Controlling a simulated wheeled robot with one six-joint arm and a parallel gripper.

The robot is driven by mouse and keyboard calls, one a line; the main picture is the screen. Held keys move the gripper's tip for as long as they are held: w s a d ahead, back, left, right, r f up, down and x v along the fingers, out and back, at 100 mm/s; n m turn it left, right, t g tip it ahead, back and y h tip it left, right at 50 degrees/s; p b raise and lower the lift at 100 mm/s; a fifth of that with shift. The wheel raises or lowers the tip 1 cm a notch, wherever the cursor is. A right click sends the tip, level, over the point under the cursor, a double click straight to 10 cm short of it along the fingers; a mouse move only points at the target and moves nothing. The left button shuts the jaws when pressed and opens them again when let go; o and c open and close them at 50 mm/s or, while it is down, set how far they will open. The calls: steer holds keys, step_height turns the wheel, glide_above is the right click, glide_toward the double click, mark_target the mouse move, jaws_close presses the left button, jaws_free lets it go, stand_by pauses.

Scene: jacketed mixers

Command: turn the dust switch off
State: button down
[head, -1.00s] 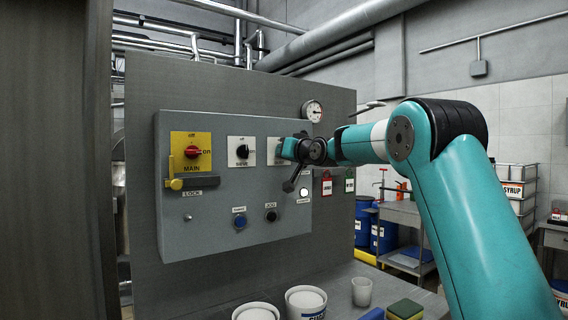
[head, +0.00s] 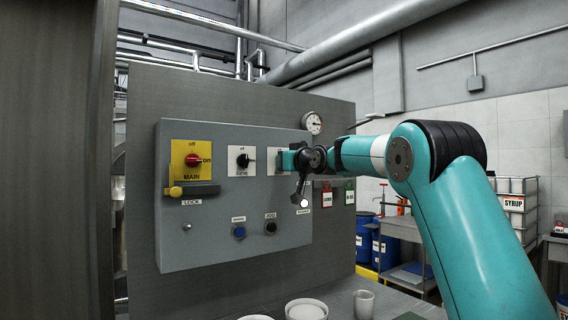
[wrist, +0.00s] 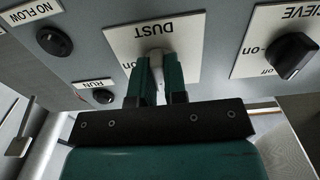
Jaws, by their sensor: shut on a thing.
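The dust switch is a grey knob (wrist: 155,57) on a white plate marked DUST (wrist: 188,38). In the wrist view my gripper (wrist: 156,66) has its two teal fingers on either side of the knob, shut on it. The knob's pointer direction is mostly hidden by the fingers. In the head view my gripper (head: 284,160) is at the panel's right side and covers most of the dust plate (head: 272,153).
The sieve switch (wrist: 291,55) sits close beside it. The yellow plate with the red main switch (head: 193,160) and the yellow lock bar (head: 176,191) are farther left. Blue (head: 239,232) and black (head: 270,227) buttons lie below. White tubs (head: 306,311) stand on the bench.

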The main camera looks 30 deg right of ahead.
steer(key=c, duration=1.2)
jaws_free()
steer(key=shift+o, duration=0.2)
steer(key=s+b, duration=0.5)
steer(key=s, duration=1.2)
steer(key=shift+s+d, duration=0.25)
steer(key=shift+d, duration=0.1)
steer(key=s+a+f+n+g+y+p, duration=0.1)
steer(key=s+a+f+g+y+p, duration=0.2)
steer(key=a+f, duration=0.6)
steer(key=s+a+f+n+g+y+p, duration=0.15)
steer(key=s+a+f+g, duration=0.35)
steer(key=a, duration=0.8)
steer(key=s+a+f+n+g+p, duration=0.1)
steer(key=s+a+f+g, duration=0.1)
steer(key=s, duration=0.5)
steer(key=s+a+f+n+g+p, duration=0.1)
steer(key=s+a+f+g, duration=0.2)
steer(key=s+f, duration=0.3)
steer(key=s+a+f+n+g+p, duration=0.1)
steer(key=s+a+f+n+g, duration=0.1)
steer(key=s, duration=0.6)
step_height(320, 180, down, 2)
steer(key=a+g+h, duration=0.1)
steer(key=g, duration=0.2)
steer(key=shift+f, duration=0.15)
